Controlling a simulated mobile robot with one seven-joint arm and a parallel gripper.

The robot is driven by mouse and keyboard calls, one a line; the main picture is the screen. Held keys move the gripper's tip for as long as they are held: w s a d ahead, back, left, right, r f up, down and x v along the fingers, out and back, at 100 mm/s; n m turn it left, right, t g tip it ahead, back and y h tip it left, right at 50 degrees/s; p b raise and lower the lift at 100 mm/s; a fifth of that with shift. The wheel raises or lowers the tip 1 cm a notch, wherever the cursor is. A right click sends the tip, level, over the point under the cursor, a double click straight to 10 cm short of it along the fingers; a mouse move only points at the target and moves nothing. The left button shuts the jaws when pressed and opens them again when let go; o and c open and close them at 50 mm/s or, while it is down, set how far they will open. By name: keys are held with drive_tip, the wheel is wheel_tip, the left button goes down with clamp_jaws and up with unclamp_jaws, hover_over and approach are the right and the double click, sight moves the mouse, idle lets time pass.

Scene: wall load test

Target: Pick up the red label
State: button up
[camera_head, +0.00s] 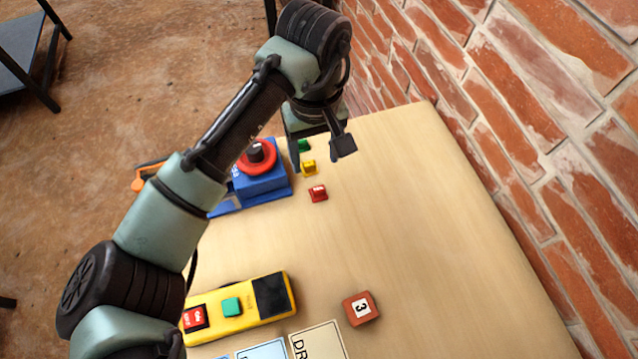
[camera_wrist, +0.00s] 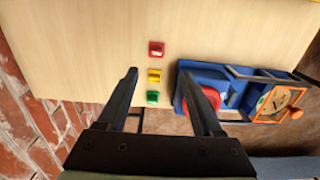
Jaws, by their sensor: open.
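The red label (camera_head: 318,193) is a small red block with a pale mark, lying on the wooden table (camera_head: 420,200). It is the nearest to the robot of three small blocks in a row. In the wrist view the red label (camera_wrist: 156,48) lies beyond the fingertips, with the yellow label (camera_wrist: 154,76) and green label (camera_wrist: 152,97) closer in. My gripper (camera_head: 322,150) is open and empty above the table, over the green and yellow end of the row. In the wrist view its two fingers (camera_wrist: 158,82) are spread on either side of the row.
A blue device with a red dial (camera_head: 262,180) stands left of the labels, close to one finger in the wrist view. A yellow device (camera_head: 240,307), a red numbered cube (camera_head: 360,308) and cards (camera_head: 318,342) lie nearer. A brick wall (camera_head: 530,110) borders the table's right. The table's middle is clear.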

hover_over(319, 188)
drive_tip(key=f, duration=0.5)
drive_tip(key=shift+s+a+f, duration=0.25)
drive_tip(key=shift+a+f, duration=0.05)
drive_tip(key=shift+f, duration=0.1)
drive_tip(key=shift+w+d+f, duration=0.1)
drive_tip(key=shift+d+f, duration=0.05)
drive_tip(key=shift+f, duration=1.3)
drive_tip(key=shift+w+d+f, duration=0.1)
drive_tip(key=shift+f, duration=1.3)
clamp_jaws()
